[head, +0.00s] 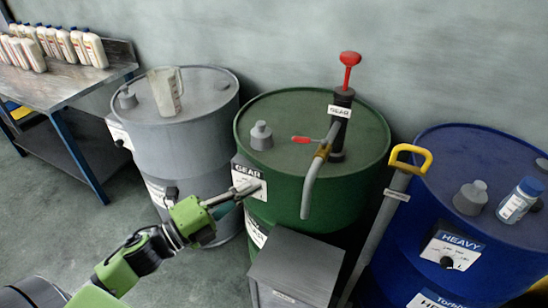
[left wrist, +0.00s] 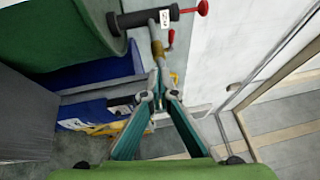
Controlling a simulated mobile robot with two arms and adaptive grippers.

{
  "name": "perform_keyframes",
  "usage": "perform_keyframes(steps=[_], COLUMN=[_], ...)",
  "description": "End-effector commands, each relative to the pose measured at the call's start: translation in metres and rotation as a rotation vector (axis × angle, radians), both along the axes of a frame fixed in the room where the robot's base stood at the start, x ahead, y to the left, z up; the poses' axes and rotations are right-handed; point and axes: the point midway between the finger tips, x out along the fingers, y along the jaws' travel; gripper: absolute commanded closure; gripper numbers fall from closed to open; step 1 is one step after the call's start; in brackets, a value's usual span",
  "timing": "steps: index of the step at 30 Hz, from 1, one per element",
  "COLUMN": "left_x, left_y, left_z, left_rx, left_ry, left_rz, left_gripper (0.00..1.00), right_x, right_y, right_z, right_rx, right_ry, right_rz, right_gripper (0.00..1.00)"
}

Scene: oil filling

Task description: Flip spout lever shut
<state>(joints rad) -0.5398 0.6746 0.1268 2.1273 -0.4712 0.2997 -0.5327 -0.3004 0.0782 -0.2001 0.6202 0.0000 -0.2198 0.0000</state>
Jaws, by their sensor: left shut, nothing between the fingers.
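A red spout lever (head: 300,139) sticks out to the left of the brass valve (head: 322,152) on the green drum's pump. The grey spout (head: 310,185) curves down over the drum's front edge. In the left wrist view the red lever (left wrist: 171,38) and brass valve (left wrist: 158,48) show just beyond my fingertips. My left gripper (head: 260,187) is shut and empty, left of the spout and below the lever in the head view. Its fingertips (left wrist: 157,74) meet in the left wrist view. Contact with the spout cannot be told. My right gripper is not in view.
The green drum (head: 275,190) carries a black pump (head: 340,125) with a red handle (head: 350,65). A grey box (head: 296,265) stands in front. A clear jug (head: 166,92) is on the grey drum (head: 200,140).

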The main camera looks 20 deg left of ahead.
Motion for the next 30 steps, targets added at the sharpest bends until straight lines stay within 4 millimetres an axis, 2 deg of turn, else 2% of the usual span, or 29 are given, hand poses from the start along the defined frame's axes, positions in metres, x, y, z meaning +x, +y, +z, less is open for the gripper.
perform_keyframes(steps=[3,8,26,30], left_x=[-0.007,0.001,0.079,0.099], left_y=[-0.014,-0.021,-0.069,-0.062], left_z=[0.017,0.023,0.037,0.040], left_rx=[0.033,0.035,0.033,0.035], left_ry=[-0.049,-0.058,-0.056,-0.054], left_rz=[-0.040,-0.046,-0.042,-0.040], left_gripper=[1.00,1.00,1.00,1.00], right_x=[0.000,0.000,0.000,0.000], right_y=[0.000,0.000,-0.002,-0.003], right_z=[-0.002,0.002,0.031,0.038], right_rx=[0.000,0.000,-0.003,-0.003], right_ry=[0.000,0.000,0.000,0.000], right_rz=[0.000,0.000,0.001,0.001], right_gripper=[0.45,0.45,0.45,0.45])
